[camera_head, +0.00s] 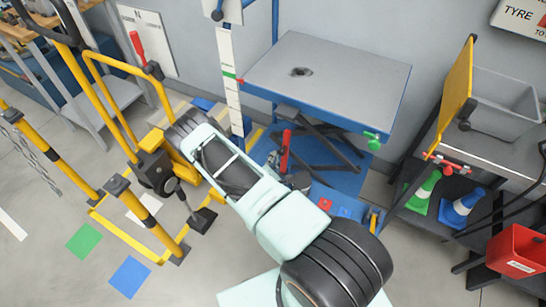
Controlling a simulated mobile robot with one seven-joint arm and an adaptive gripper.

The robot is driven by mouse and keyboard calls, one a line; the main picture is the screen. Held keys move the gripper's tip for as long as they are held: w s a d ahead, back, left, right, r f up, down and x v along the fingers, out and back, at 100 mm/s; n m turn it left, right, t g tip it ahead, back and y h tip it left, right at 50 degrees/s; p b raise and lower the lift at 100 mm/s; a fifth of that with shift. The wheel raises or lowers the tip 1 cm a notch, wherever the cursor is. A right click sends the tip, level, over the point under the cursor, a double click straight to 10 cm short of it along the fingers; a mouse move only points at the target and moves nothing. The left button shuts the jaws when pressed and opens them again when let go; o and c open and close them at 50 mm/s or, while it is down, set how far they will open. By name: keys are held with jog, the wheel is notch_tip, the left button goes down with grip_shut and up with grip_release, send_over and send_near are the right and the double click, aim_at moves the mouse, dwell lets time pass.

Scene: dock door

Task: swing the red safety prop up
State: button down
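The red safety prop appears to be the upright red bar (285,151) below the front edge of the grey-topped lift table (325,75). Its lower end is near the blue base (325,180), partly hidden behind my arm. My pale green and black arm crosses from the lower right to the left of the lift table. I cannot make out my gripper's fingers; the arm's far end hides them or they blend with dark parts there. I see no contact between my arm and the red bar.
Yellow rails with a red-handled lever (137,45) stand at left, and a black foot pedal (201,220) is on the floor. A green knob (373,140) is at the table's right corner. A shelf with cones (461,207) and a red box (517,252) stand at right.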

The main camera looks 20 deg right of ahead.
jog(key=shift+s+d+r, duration=0.1)
jog(key=shift+s+d, duration=0.35)
jog(key=shift+d, duration=0.1)
jog(key=a+v, duration=0.1)
jog(key=v, duration=1)
jog(key=shift+a, duration=0.3)
